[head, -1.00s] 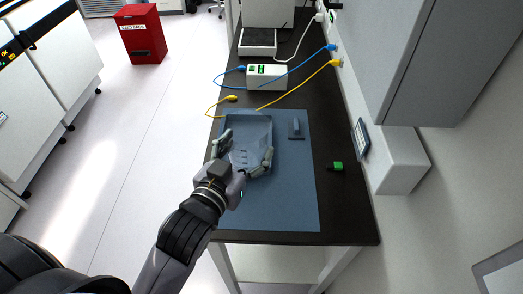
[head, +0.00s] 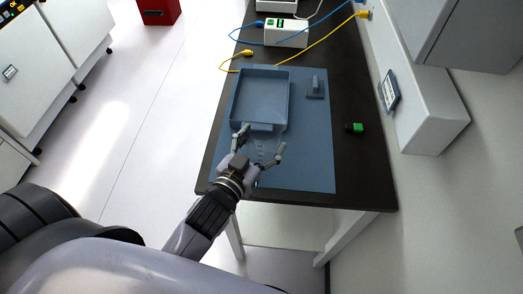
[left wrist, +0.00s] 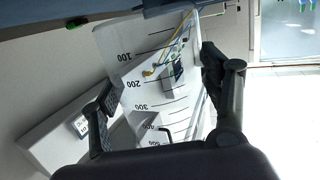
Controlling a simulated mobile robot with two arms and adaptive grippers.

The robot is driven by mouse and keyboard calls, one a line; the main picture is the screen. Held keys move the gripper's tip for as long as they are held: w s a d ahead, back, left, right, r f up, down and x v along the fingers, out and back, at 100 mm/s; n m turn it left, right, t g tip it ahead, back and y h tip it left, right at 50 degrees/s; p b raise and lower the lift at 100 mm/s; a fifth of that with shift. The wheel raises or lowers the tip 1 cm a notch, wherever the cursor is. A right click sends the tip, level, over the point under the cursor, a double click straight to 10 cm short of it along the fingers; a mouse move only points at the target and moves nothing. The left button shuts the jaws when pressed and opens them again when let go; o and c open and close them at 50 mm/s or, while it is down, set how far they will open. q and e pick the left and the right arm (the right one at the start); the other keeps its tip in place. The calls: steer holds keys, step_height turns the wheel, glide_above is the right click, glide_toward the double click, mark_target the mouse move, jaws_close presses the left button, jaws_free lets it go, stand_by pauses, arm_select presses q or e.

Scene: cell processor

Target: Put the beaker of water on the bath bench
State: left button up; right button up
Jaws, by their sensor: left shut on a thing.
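My left gripper (head: 262,150) is shut on a clear beaker (head: 264,147), over the near part of a blue mat on the bench (head: 350,173). The beaker is faint and see-through in the head view. In the left wrist view the beaker (left wrist: 150,82) fills the space between the two fingers, and its 100, 200 and 300 marks show. The water level is not clear, and I cannot tell whether the beaker's base touches the mat. My right gripper is not in view.
A shallow blue-grey tray (head: 238,97) lies on the mat (head: 313,150), just beyond the beaker. A small block on a plate (head: 316,86) is to its right. A green-and-black item (head: 353,128) lies on the dark top. A white box with cables (head: 287,38) stands behind.

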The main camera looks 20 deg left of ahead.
arm_select(q)
steer(key=shift+f, duration=1.8)
steer(key=shift+f, duration=0.1)
steer(key=o, duration=1.9)
